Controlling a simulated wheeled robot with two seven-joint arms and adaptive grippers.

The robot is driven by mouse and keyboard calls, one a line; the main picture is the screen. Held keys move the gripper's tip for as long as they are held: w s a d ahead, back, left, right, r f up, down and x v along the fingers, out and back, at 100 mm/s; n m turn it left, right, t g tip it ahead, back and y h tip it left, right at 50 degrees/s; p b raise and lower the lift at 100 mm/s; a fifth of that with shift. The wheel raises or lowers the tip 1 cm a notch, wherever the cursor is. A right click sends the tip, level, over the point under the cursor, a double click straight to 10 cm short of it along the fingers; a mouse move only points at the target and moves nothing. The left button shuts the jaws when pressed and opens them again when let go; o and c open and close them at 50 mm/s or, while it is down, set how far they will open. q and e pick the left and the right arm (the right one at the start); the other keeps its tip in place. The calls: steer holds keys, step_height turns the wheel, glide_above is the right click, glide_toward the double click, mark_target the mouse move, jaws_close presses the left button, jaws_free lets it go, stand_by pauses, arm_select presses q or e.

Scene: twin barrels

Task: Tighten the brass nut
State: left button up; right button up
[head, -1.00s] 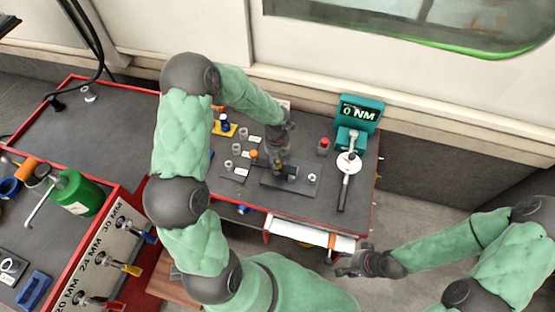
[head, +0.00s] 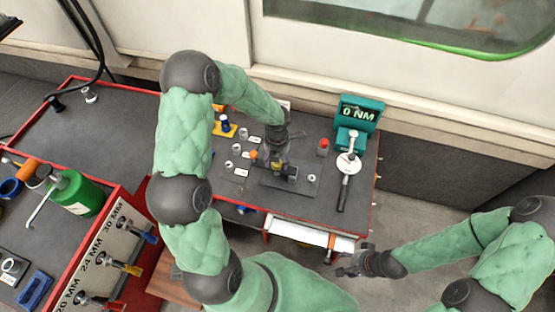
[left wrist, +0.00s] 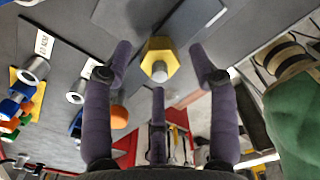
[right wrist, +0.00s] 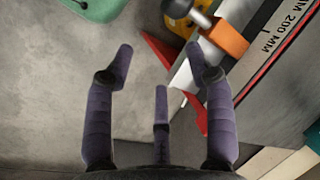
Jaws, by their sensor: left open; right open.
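The brass nut (left wrist: 160,56) is a yellow hexagon around a pale bolt end in the left wrist view. It lies between and beyond the fingertips of my open left gripper (left wrist: 160,62), with a gap on both sides. In the head view the nut (head: 277,166) shows as a small yellow patch, partly hidden under my left gripper (head: 277,157), by a dark block on a plate. My right gripper (head: 348,270) is open and empty, off the front right corner of the bench; its fingers also show in the right wrist view (right wrist: 160,55).
A teal gauge (head: 360,110) reading 0 NM stands at the back right of the bench (head: 318,208). A long-handled wrench (head: 344,190) lies in front of it. Small sockets, bolts and labels lie left of my left gripper. A green bottle (head: 76,192) stands far left.

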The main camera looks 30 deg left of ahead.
arm_select(q)
steer(key=shift+r+p, duration=3.4)
steer(key=shift+p, duration=0.2)
steer(key=shift+f, duration=0.1)
